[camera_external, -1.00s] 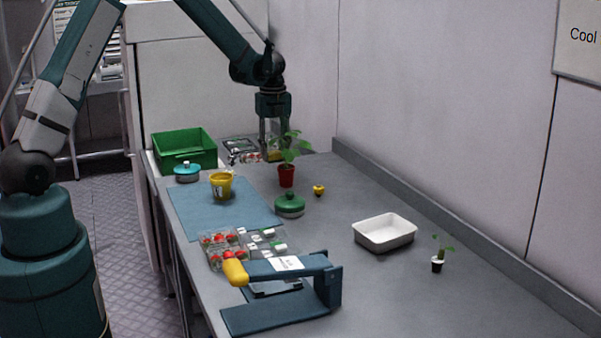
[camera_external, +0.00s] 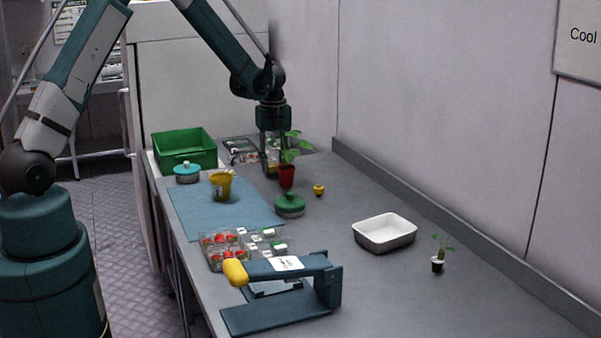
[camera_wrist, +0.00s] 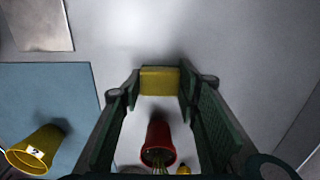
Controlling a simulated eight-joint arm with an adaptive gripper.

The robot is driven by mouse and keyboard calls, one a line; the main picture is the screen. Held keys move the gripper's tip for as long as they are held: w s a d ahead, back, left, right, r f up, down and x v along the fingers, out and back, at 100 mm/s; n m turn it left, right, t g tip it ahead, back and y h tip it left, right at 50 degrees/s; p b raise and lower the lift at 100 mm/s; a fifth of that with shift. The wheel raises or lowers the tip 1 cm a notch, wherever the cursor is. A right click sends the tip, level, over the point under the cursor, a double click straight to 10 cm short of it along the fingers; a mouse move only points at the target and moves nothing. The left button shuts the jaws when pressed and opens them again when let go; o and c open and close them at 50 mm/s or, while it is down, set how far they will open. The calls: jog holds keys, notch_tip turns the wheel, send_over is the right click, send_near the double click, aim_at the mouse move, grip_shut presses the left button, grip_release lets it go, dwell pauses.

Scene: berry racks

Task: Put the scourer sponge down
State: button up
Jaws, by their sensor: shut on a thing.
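The yellow scourer sponge (camera_wrist: 160,81) sits between the fingertips of my gripper (camera_wrist: 160,85) in the wrist view, and the fingers are shut on it. In the outside view my gripper (camera_external: 271,160) points down at the far end of the bench, behind the red plant pot (camera_external: 286,176). A bit of the sponge (camera_external: 272,169) shows there, low between the fingers and close to the bench top. The plant's leaves and the fingers partly hide it, and I cannot tell whether it touches the surface.
The red pot (camera_wrist: 159,140) is close to the fingers. A green crate (camera_external: 185,163), a yellow cup (camera_external: 221,187) on a blue mat (camera_external: 190,216), a green-lidded tin (camera_external: 290,207) and clear berry boxes (camera_external: 222,259) stand nearby. A white tray (camera_external: 385,246) stands right, with bare bench around it.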

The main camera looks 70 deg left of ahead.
aim_at(274, 165)
jog(key=shift+f, duration=0.15)
jog(key=o, duration=0.7)
jog(key=shift+r, duration=0.2)
notch_tip(274, 165, up, 12)
jog(key=shift+f, duration=0.1)
dwell(0.5)
dwell(0.6)
jog(key=shift+d, duration=0.1)
